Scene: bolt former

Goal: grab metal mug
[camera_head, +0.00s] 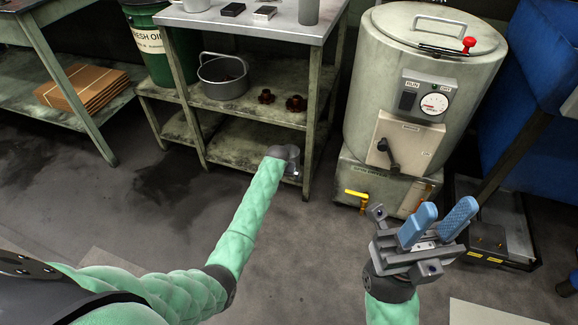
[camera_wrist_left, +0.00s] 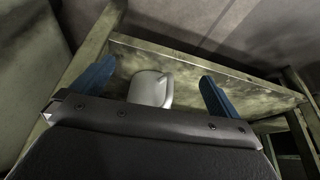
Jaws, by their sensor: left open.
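A pale grey metal mug (camera_wrist_left: 147,88) with a handle on its right stands on a worn shelf surface in the left wrist view. My left gripper (camera_wrist_left: 157,84) is open, its blue fingers apart on either side of the mug in that view, not visibly touching it. The mug's lower part is hidden by the gripper body. In the head view my left gripper (camera_head: 287,158) reaches the lower right of the shelf unit; its fingers and that mug are hidden there. My right gripper (camera_head: 446,208) is open and empty, in front of the steel tank.
The shelf unit (camera_head: 205,166) holds a grey pot (camera_head: 223,78) and brown fittings (camera_head: 296,104) on its middle shelf. Its posts and the shelf above border the left gripper. A steel tank (camera_head: 372,75) stands to the right. The floor in front is clear.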

